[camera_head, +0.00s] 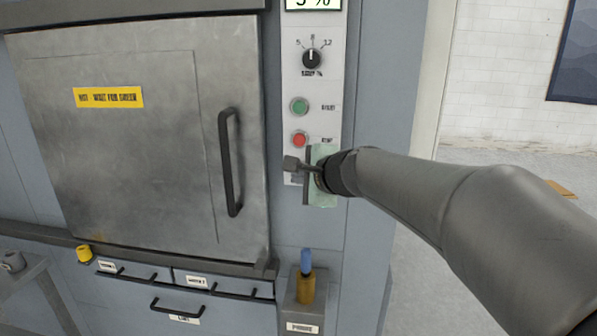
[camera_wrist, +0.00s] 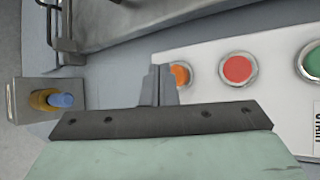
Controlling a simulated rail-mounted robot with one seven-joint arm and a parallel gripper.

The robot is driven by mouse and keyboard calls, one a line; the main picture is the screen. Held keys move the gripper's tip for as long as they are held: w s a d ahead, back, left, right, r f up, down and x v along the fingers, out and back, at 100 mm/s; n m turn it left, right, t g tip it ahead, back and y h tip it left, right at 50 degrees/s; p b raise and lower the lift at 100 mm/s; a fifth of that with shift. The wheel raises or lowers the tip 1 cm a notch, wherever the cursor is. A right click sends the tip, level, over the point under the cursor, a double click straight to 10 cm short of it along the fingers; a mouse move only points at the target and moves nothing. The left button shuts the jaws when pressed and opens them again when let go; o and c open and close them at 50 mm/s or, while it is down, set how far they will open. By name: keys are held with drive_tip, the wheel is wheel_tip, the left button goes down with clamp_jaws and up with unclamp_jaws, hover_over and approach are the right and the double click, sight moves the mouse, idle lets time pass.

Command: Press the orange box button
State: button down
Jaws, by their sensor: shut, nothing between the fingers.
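My gripper (camera_head: 291,163) is shut and empty in front of the control panel, below the red button; it also shows in the wrist view (camera_wrist: 158,84). A round orange button (camera_wrist: 181,74) in a metal ring shows just right of my fingertips, partly covered by them; I cannot tell whether they touch. In the head view my gripper hides this button. A grey box (camera_head: 303,316) stands lower on the machine with an orange fitting (camera_head: 305,288) and a blue upright piece (camera_head: 306,261) on top. In the wrist view the orange fitting (camera_wrist: 42,100) lies left, apart from my gripper.
The panel carries a green button (camera_head: 299,106), a red button (camera_head: 300,139) and a black dial (camera_head: 312,58). A steel door (camera_head: 140,130) with a dark handle (camera_head: 230,162) is left. Drawer handles (camera_head: 170,305) and a yellow knob (camera_head: 84,253) are below.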

drive_tip(key=shift+w, duration=0.1)
drive_tip(key=shift+w, duration=0.3)
drive_tip(key=shift+w+d, duration=0.15)
drive_tip(key=shift+w, duration=0.35)
idle(0.7)
idle(0.3)
drive_tip(key=shift+s+b, duration=0.3)
drive_tip(key=shift+s, duration=0.6)
drive_tip(key=s, duration=0.2)
drive_tip(key=s+a, duration=0.1)
drive_tip(key=s, duration=0.2)
idle(0.4)
